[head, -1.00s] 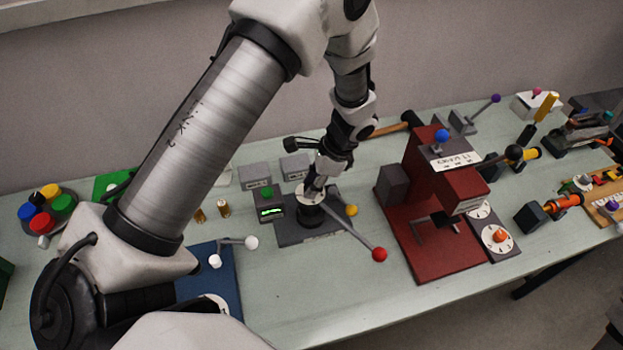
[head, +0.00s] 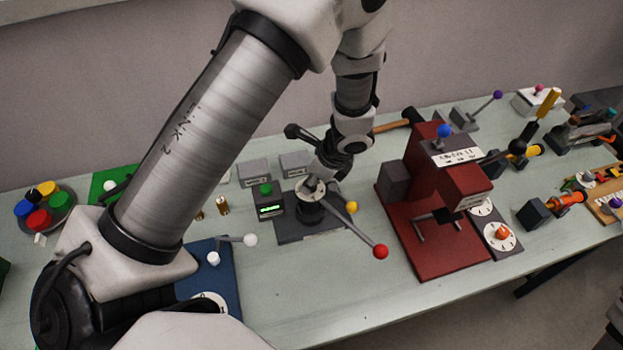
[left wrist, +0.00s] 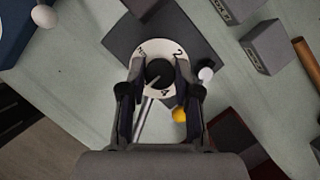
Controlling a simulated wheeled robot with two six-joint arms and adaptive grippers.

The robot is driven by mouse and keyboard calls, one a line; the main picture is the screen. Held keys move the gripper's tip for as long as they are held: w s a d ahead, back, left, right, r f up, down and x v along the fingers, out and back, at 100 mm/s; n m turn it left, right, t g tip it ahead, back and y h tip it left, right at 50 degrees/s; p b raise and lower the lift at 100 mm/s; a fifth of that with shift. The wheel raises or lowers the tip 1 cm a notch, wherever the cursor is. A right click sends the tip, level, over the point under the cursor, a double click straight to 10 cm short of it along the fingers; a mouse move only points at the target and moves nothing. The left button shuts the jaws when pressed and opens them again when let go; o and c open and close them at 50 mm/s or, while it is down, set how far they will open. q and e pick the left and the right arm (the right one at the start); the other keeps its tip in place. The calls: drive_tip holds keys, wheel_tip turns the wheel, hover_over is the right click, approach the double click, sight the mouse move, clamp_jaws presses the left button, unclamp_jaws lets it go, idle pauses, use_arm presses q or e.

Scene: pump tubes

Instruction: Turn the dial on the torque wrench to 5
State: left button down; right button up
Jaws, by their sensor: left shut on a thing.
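The torque wrench stands on a dark grey plate (head: 290,234) in the middle of the bench. Its white numbered dial (head: 311,189) sits on top, and a grey lever (head: 355,231) with a red ball end (head: 380,252) reaches to the front right. In the left wrist view the white dial (left wrist: 159,48) shows a 2 and a 4 around a black knob (left wrist: 159,73). My left gripper (left wrist: 158,82) is shut on the knob from above, one finger on each side. In the head view my left gripper (head: 316,180) hides part of the dial. My right gripper is not visible.
A box with a green button and a lit green display (head: 269,210) stands left of the wrench. A red press (head: 440,190) stands to the right. A blue plate (head: 215,262) with white knobs lies front left. The front middle of the bench is clear.

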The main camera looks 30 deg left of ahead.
sight(324, 195)
use_arm(q)
drive_tip(key=c, duration=0.8)
unclamp_jaws()
drive_tip(key=shift+d, duration=0.1)
drive_tip(key=v, duration=0.7)
drive_tip(key=shift+d+r, duration=0.1)
drive_tip(key=shift+r, duration=0.05)
drive_tip(key=shift+w, duration=0.1)
drive_tip(key=shift+d, duration=0.1)
